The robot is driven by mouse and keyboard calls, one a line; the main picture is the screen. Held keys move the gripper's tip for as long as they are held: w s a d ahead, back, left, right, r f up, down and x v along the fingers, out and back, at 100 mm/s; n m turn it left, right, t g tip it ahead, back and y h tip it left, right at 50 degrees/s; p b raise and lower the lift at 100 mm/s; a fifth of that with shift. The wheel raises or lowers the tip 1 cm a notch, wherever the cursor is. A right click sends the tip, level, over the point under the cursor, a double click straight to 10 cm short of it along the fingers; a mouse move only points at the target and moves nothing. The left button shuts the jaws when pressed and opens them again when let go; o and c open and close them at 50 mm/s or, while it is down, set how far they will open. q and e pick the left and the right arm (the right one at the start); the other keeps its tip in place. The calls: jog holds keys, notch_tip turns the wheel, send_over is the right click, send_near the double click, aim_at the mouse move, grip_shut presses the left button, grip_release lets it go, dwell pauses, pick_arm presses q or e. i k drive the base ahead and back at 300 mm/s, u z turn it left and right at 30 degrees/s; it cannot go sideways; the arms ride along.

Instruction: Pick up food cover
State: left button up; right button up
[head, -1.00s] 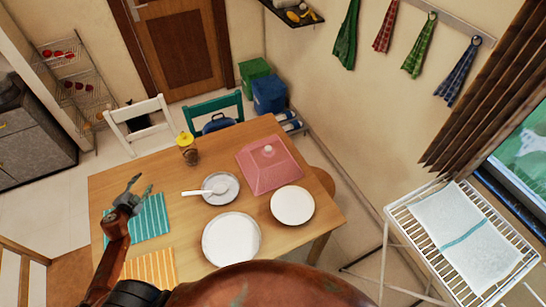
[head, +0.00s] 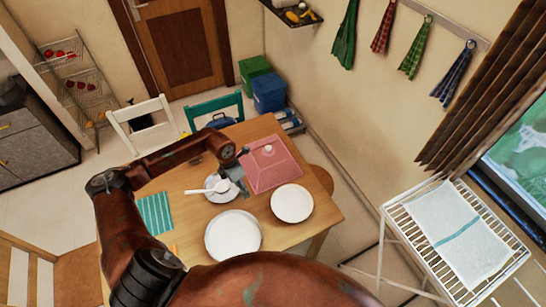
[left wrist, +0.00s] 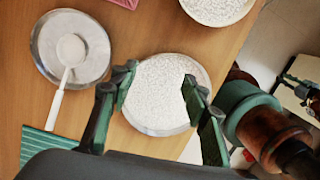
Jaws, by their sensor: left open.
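The food cover (head: 272,165) is a pink, square, tapered lid with a light knob, standing on the table's far right part in the head view. Only an edge of it (left wrist: 125,2) shows at the top of the left wrist view. My left gripper (head: 241,190) is open and empty, just left of the cover in the head view, held above the table. Its spread fingers (left wrist: 155,88) frame the large white plate (left wrist: 158,98) below in the left wrist view. A small jaw-like part at that view's right edge may be my right gripper; its state is unclear.
On the wooden table (head: 165,178) are a small plate (head: 214,196) with a white spoon, a large plate (head: 232,237), another white plate (head: 292,204) and a teal mat (head: 155,214). Chairs stand at the far edge. A drying rack (head: 392,222) stands at right.

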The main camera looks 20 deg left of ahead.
aim_at(268, 151)
jog(key=i, duration=1)
